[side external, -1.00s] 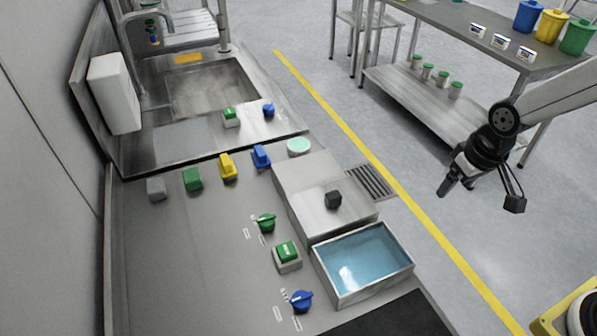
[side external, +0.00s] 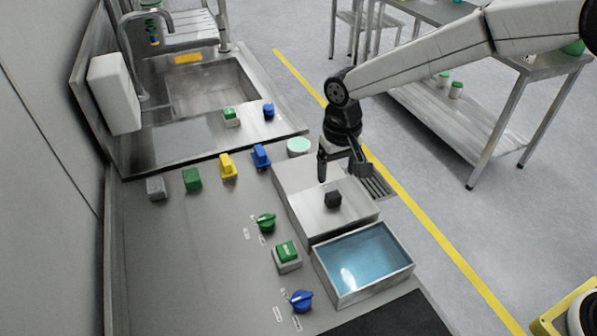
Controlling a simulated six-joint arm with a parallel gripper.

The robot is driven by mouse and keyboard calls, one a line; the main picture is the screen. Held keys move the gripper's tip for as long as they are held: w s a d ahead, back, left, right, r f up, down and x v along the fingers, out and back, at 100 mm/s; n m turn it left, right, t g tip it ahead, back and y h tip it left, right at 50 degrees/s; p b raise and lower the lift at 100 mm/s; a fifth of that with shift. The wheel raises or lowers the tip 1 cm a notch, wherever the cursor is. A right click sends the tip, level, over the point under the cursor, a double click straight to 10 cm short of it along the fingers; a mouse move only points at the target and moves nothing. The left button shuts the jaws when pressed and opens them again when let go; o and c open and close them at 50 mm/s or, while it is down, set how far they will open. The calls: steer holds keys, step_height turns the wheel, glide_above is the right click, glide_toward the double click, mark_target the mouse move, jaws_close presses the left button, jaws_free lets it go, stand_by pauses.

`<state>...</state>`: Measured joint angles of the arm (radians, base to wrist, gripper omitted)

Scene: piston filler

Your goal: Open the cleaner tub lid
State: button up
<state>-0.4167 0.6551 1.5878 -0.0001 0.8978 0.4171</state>
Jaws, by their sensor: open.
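A flat steel lid (side external: 307,203) with a black block-shaped knob (side external: 333,199) covers a steel tub beside the wall-side counter. The lid lies flat and shut. My gripper (side external: 343,174) is open and empty, pointing down above the lid, just above the knob in the picture. Its fingers are apart from the knob, but the exact height gap is hard to judge. Next to the lidded tub, an open steel tub (side external: 320,268) holds blue liquid.
Green (side external: 265,222) and blue (side external: 301,301) knobs and a green-topped button (side external: 287,252) stand left of the tubs. A round mint-coloured disc (side external: 299,146) lies behind the lid. A sink (side external: 212,88) is at the back.

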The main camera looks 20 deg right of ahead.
mark_target(334, 194)
steer(key=shift+a+f, duration=0.1)
steer(key=shift+a, duration=0.05)
steer(key=shift+f, duration=3.85)
jaws_close()
